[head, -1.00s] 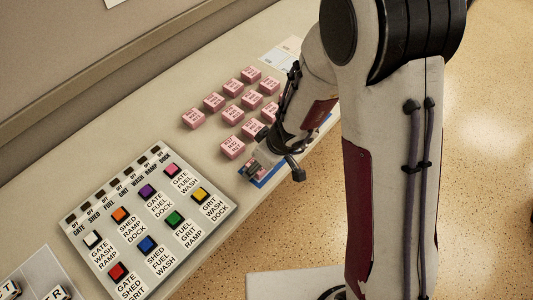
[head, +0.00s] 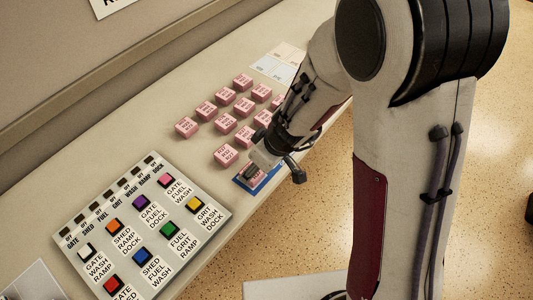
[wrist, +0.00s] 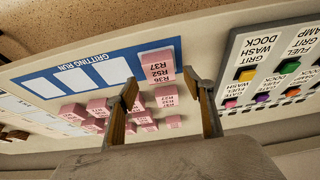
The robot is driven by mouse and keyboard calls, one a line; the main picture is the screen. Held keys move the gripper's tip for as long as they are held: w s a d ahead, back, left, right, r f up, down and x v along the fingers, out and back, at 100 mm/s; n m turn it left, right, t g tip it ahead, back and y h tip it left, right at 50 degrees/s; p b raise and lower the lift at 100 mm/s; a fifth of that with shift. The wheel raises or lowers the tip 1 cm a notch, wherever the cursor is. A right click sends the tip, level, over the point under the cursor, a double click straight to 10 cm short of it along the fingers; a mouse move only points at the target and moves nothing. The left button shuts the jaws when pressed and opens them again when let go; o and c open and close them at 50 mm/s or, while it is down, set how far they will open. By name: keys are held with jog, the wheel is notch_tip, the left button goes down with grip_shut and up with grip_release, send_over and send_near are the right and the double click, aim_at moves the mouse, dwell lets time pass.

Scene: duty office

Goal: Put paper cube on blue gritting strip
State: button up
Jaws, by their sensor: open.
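A pink paper cube (wrist: 157,66) printed R36, R52, R37 sits on the right end of the blue gritting strip (wrist: 50,68) in the wrist view. The strip reads GRITTING RUN, and its other white spaces in view are bare. My gripper (wrist: 164,90) is open, with one finger on each side just short of the cube; I cannot tell whether they touch it. In the head view, my gripper (head: 257,171) is low over the near end of the strip (head: 243,183) and partly hides the cube.
Several similar pink cubes (head: 225,122) stand in rows beside the strip. A panel with coloured buttons (head: 143,257) lies to the left. White printed sheets (head: 278,62) lie at the far end of the bench. The bench edge drops to the floor on the right.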

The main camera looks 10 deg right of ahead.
jog(key=v, duration=0.8)
jog(key=shift+r, duration=0.15)
dwell(0.5)
jog(key=shift+d, duration=0.1)
dwell(0.6)
jog(key=s+d+r+m+t+h, duration=0.2)
jog(key=s+d+r+m, duration=0.7)
jog(key=s+r, duration=0.7)
jog(key=d+h, duration=0.1)
jog(key=d, duration=0.2)
jog(key=shift+s, duration=0.35)
